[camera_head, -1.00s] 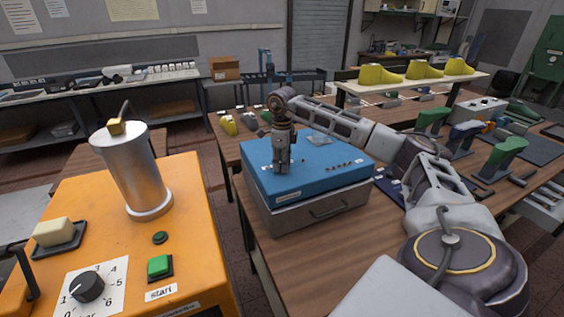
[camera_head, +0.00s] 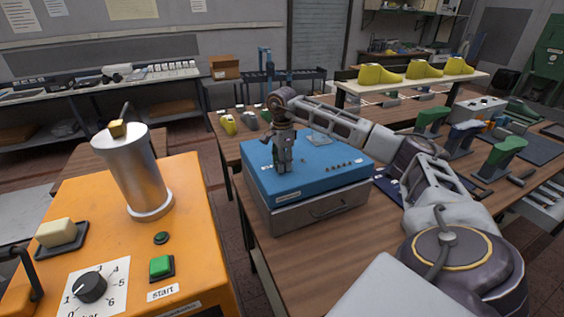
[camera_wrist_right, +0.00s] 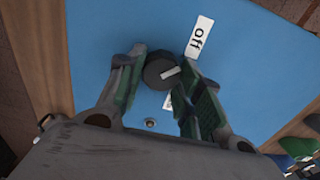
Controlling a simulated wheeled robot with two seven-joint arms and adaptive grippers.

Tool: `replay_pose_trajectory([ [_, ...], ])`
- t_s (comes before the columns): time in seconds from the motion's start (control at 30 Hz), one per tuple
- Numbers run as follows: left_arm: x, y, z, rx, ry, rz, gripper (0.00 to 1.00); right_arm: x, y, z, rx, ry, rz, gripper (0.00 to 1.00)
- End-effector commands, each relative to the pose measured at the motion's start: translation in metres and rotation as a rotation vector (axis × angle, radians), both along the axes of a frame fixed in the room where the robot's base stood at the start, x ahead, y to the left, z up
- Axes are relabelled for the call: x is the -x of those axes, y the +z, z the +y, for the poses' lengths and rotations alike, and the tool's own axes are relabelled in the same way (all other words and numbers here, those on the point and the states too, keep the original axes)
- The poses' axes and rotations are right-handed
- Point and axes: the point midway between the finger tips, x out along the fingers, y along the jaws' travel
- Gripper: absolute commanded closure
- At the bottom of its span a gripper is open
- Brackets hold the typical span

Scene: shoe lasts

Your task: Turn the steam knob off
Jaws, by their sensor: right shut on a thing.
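The steam knob (camera_wrist_right: 160,72) is a round black knob with a pale pointer bar, on the blue top of a box (camera_head: 345,158). In the right wrist view the pointer slants towards the right finger, below the white "off" label (camera_wrist_right: 199,36). Another small label (camera_wrist_right: 168,102) is partly hidden. My right gripper (camera_head: 284,170) points down at the blue top; in the wrist view its fingers (camera_wrist_right: 164,62) are shut on the knob, one on each side. In the head view the gripper hides the knob. My left gripper is not in view.
An orange machine (camera_head: 185,210) with a metal cylinder (camera_head: 139,175), a green start button (camera_head: 161,267) and a numbered dial (camera_head: 90,288) stands at left. Yellow shoe lasts (camera_head: 425,70) and green ones (camera_head: 503,155) stand at right. Wooden table (camera_head: 310,252) is clear before the box.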

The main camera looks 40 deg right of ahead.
Motion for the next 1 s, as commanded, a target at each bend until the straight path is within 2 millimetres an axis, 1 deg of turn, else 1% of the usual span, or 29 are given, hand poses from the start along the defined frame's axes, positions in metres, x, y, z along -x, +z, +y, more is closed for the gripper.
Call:
replay_pose_trajectory([
  [0.5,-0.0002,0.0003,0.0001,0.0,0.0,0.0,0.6,-0.0012,0.0021,-0.0005,0.0,0.024,-0.005,0.88],
  [0.53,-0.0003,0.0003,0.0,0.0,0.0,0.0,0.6,-0.0012,0.0022,-0.0005,0.0,0.024,-0.006,0.63],
  [0.7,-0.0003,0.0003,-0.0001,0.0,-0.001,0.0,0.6,-0.0009,0.0015,-0.0004,0.0,0.023,-0.004,0.43],
  [1.0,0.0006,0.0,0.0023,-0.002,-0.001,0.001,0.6,-0.0004,0.0007,0.0,-0.001,0.023,-0.001,0.43],
])
